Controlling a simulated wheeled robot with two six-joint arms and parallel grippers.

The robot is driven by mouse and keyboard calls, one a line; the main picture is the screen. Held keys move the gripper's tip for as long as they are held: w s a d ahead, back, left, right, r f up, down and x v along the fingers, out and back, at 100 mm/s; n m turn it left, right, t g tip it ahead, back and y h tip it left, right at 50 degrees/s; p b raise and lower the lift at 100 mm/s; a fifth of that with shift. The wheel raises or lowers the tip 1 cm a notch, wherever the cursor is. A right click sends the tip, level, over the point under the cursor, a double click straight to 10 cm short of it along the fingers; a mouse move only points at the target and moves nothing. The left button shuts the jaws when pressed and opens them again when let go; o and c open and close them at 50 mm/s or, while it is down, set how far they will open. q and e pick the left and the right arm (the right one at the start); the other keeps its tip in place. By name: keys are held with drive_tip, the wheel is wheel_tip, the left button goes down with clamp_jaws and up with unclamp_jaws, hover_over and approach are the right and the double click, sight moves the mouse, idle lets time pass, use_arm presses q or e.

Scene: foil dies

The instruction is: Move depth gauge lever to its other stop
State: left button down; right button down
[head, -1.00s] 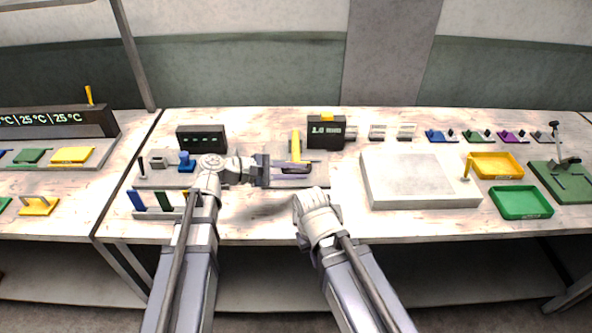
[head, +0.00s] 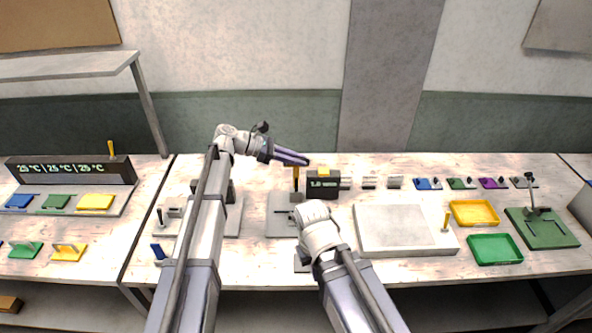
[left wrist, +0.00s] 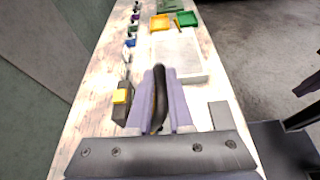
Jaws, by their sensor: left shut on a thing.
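My left gripper (head: 297,158) reaches in from the left, above the grey plate (head: 280,222) of the depth gauge. It is shut on the lever, whose yellow part (head: 295,178) shows upright just below the fingers. In the left wrist view the lever's dark, long handle (left wrist: 157,98) lies between the two purple fingers. The black gauge box (head: 323,188) with a lit display and a yellow top stands just to the right; it also shows in the left wrist view (left wrist: 123,112). My right gripper is not in view; only my right arm shows.
A large pale slab (head: 395,228) lies right of the gauge. Yellow (head: 474,213) and green (head: 495,249) trays and a green-based press (head: 545,230) stand farther right. A row of small coloured blocks lies at the back. My left arm hides part of the left bench.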

use_arm(q)
drive_tip(key=w+r+p, duration=0.2)
drive_tip(key=w, duration=0.5)
drive_tip(key=shift+w+d+r, duration=0.15)
drive_tip(key=shift+w+r, duration=0.05)
drive_tip(key=shift+w, duration=0.15)
drive_tip(key=c, duration=1.3)
unclamp_jaws()
drive_tip(key=shift+w, duration=0.1)
drive_tip(key=o, duration=0.5)
drive_tip(key=shift+w+d, duration=0.1)
drive_tip(key=shift+c, duration=0.2)
drive_tip(key=p+v, duration=0.3)
drive_tip(key=v, duration=0.5)
